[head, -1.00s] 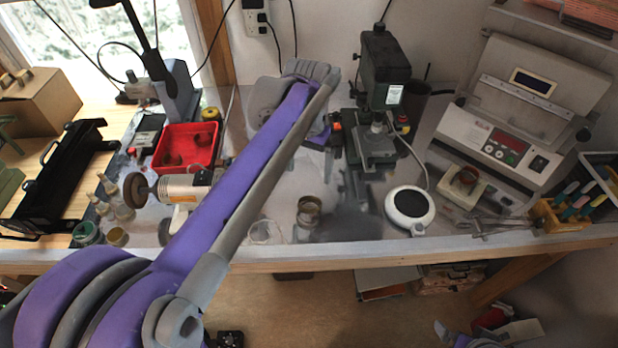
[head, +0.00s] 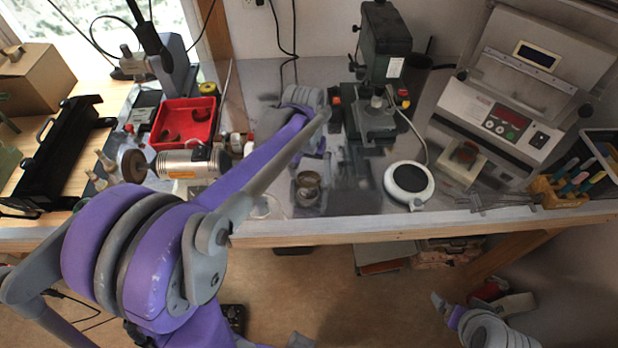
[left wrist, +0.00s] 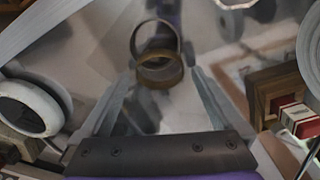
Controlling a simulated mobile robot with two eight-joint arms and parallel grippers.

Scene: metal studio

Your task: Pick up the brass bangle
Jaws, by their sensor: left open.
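The brass bangle (head: 308,190) sits on the metal bench top near the front edge, left of a round white-rimmed device. In the left wrist view the bangle (left wrist: 160,76) shows as a ring between the fingertips, with a second ring shape above it that may be its far part or a reflection. My left gripper (head: 311,169) reaches over from behind and is open around or just short of the bangle; it also shows in the left wrist view (left wrist: 163,71). I see no clear contact. Part of my right gripper (head: 447,308) shows low at right, below the bench; its jaws are unclear.
A round white-rimmed device (head: 409,182) stands right of the bangle. A small drill press (head: 384,60) stands behind. A red tray (head: 184,124) and a polishing motor (head: 185,164) are at left. A large grey machine (head: 497,115) and tool holder (head: 560,190) are at right.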

